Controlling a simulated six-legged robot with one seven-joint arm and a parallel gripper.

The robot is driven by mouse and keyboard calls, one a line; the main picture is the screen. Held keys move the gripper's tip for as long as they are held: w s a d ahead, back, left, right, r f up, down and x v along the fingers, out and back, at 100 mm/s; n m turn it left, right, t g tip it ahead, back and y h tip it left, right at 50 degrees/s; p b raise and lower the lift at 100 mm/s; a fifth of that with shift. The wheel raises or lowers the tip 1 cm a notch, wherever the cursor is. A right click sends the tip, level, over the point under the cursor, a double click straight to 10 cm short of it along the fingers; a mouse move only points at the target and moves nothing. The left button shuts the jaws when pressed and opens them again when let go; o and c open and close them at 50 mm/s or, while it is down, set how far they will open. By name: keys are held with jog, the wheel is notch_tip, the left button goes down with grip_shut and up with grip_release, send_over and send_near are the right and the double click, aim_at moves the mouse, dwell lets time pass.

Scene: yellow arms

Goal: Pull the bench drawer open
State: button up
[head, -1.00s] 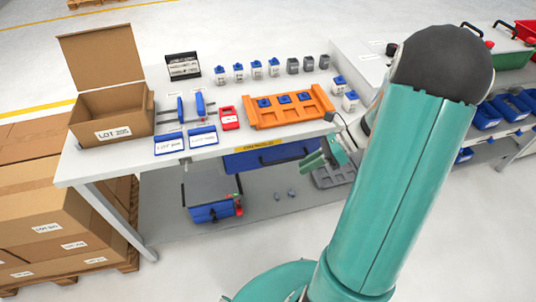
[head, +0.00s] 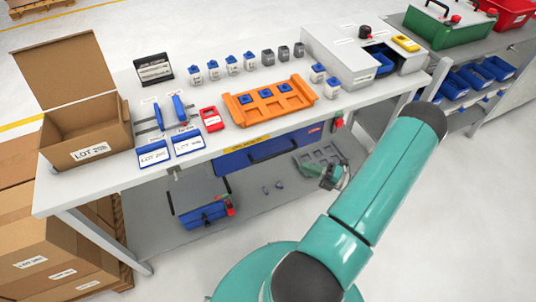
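The bench drawer (head: 236,160) is a wide blue front under the bench's front edge, with a dark bar handle (head: 272,150) along it. It looks shut, close under the worktop. My gripper (head: 307,171), with green fingers, is low and to the right of the handle, in front of the lower shelf. It appears apart from the drawer front. The fingers are small and seen at an angle, so I cannot tell if they are open.
The worktop (head: 110,188) carries an orange tray (head: 272,116), a red device (head: 211,119) and blue-and-white blocks. An open carton (head: 88,128) stands at its left end. Floor in front is clear.

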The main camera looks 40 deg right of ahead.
aim_at(274, 154)
jog(key=x, duration=1.2)
jog(key=shift+w+a, duration=0.2)
jog(key=shift+w, duration=0.15)
jog(key=shift+c, duration=0.4)
grip_shut()
